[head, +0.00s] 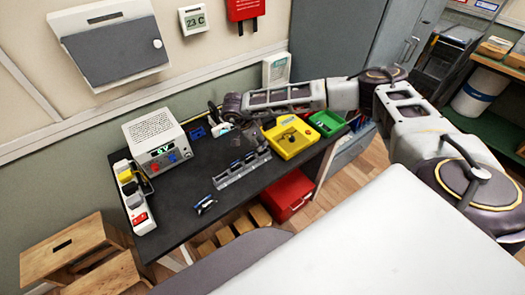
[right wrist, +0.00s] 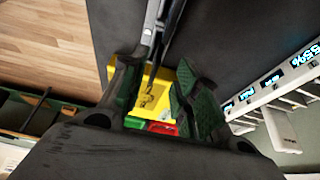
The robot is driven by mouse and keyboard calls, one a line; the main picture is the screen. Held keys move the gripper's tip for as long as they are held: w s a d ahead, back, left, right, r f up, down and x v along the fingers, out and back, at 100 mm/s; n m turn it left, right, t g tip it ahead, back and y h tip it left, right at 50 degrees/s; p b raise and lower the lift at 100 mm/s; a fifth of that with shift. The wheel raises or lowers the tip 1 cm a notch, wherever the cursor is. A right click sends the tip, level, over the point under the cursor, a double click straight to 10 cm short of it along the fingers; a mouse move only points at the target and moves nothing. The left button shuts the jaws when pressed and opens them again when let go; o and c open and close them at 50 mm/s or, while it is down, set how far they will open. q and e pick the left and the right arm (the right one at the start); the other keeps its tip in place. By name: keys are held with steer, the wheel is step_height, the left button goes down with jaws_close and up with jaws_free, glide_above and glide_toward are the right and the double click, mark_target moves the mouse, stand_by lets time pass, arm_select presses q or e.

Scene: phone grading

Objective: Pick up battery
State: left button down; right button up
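A small blue, white and dark object (head: 206,204) lies near the front edge of the dark table; it may be the battery, but it is too small to be sure. My left gripper is not in view.
The yellow tray (head: 290,137) and a green bin (head: 327,123) stand at the table's right end. A white power supply (head: 157,140) and a power strip (head: 134,195) stand at the left. Lit percentage displays (right wrist: 275,77) show in the right wrist view. The table's front middle is mostly free.

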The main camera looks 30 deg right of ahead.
mark_target(263, 151)
steer(key=shift+s+p+x, duration=0.15)
steer(key=shift+p+x, duration=0.15)
steer(key=shift+x, duration=0.85)
steer(key=shift+s+p+x, duration=0.2)
steer(key=shift+p+x, duration=0.05)
steer(key=shift+x, duration=0.95)
steer(key=shift+a, duration=0.15)
jaws_close()
